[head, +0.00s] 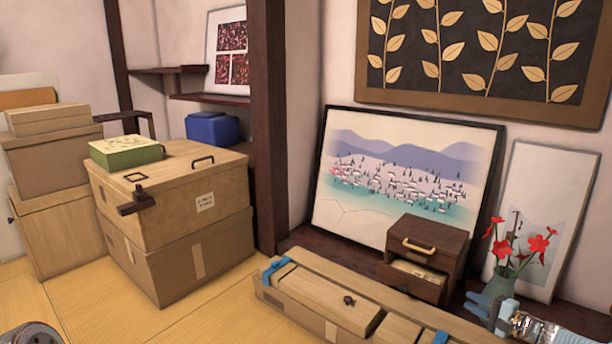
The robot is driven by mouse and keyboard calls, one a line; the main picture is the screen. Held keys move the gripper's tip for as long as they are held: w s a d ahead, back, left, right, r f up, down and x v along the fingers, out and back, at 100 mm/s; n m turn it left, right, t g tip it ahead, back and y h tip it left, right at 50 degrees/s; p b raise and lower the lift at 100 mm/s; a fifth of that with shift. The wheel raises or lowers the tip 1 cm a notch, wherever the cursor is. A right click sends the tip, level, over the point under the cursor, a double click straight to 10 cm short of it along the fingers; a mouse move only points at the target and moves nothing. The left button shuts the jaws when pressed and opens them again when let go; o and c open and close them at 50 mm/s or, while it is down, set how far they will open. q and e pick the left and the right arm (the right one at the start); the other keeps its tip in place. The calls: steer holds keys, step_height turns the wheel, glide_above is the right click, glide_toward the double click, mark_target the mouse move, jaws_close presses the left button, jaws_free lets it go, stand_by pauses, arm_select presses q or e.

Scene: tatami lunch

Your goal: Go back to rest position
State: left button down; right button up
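My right gripper (484,308) comes in at the lower right, with pale blue-grey fingers pointing left. It is in front of the vase of red flowers and beside the long wooden box. Its fingers are small and seen at a slant, so I cannot tell whether they are apart, and no held object shows. My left gripper is not in view; only a metallic part of my own shows in the bottom left corner.
The long wooden box (330,289) with blue end pieces lies in front. Behind it stand a small drawer chest (432,236), its drawer partly open, and the flower vase (499,284). Stacked boxes (190,262) stand left by a dark post (268,130). Tatami floor (85,312) is clear at lower left.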

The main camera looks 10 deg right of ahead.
steer(key=a+f+g, duration=0.1)
steer(key=a+f, duration=0.1)
steer(key=a, duration=0.2)
steer(key=w+a+f+n+g, duration=0.1)
steer(key=a+f, duration=0.2)
steer(key=a, duration=0.1)
steer(key=w+a+f+g+y, duration=0.1)
steer(key=a+f+g, duration=0.1)
steer(key=a+f, duration=0.1)
steer(key=shift+a+f, duration=0.25)
steer(key=shift+a, duration=0.65)
steer(key=s+a+f+n+g+h, duration=0.1)
steer(key=s+a+f+n+g, duration=0.2)
steer(key=s+a+f, duration=0.5)
steer(key=s+a+f+n+g, duration=0.1)
steer(key=s+a+n+g, duration=0.2)
steer(key=a, duration=0.8)
steer(key=s+a+f+n+g+h, duration=0.1)
steer(key=s+a+f+n+g, duration=0.35)
steer(key=a, duration=0.55)
steer(key=s+a+n, duration=0.3)
steer(key=s+a, duration=0.3)
steer(key=s, duration=0.7)
step_height(320, 180, up, 16)
steer(key=a+p, duration=0.1)
steer(key=p, duration=1.4)
steer(key=shift+s+a+f+h, duration=0.2)
steer(key=shift+s+h, duration=0.1)
steer(key=shift+s, duration=0.15)
steer(key=shift+d, duration=0.1)
